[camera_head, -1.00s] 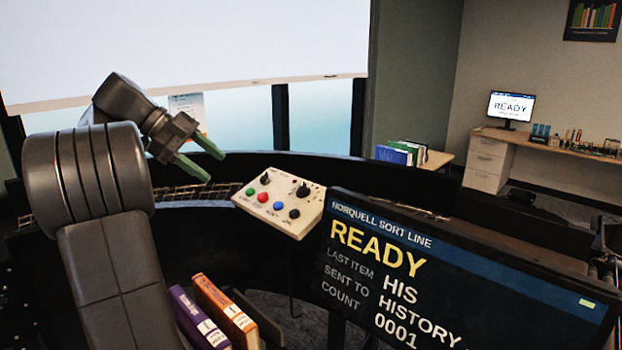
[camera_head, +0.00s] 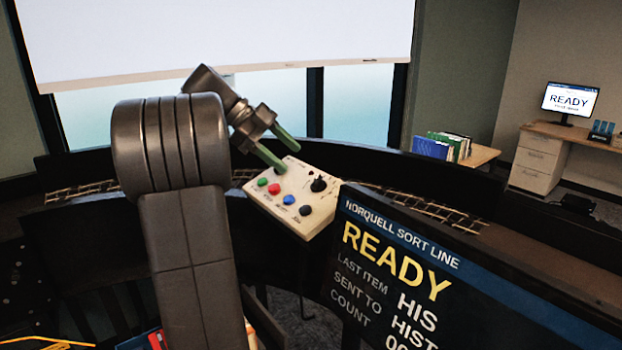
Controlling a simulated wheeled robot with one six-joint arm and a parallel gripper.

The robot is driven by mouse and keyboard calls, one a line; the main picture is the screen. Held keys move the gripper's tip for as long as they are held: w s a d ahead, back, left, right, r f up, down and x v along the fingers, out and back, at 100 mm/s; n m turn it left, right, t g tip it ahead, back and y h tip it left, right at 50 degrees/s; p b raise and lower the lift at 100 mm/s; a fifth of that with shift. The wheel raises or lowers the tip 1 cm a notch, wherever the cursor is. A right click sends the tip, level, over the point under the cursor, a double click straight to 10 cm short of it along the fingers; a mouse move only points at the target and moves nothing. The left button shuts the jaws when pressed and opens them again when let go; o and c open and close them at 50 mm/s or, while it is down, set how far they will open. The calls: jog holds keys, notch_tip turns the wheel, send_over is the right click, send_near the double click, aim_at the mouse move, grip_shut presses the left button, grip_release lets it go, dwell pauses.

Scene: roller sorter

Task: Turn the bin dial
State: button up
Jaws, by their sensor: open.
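A cream control panel (camera_head: 298,188) stands in the middle of the view, tilted toward me. A larger black knob (camera_head: 319,185) with marks around it sits at its upper right; it looks like the dial, but its label is too small to read. Green, red, blue and black buttons run along the panel's lower edge. My gripper (camera_head: 289,158), with green fingers, is open and empty at the panel's upper left edge, left of the knob. One fingertip covers most of a second, smaller knob at the upper left; I cannot tell whether they touch.
A large screen (camera_head: 400,270) reading READY stands close at the panel's lower right. Books (camera_head: 440,147) and a desk with a monitor (camera_head: 570,100) are farther right.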

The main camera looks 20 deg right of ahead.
aim_at(315, 179)
jog(key=p+x, duration=0.1)
jog(key=x, duration=0.7)
jog(key=c, duration=1)
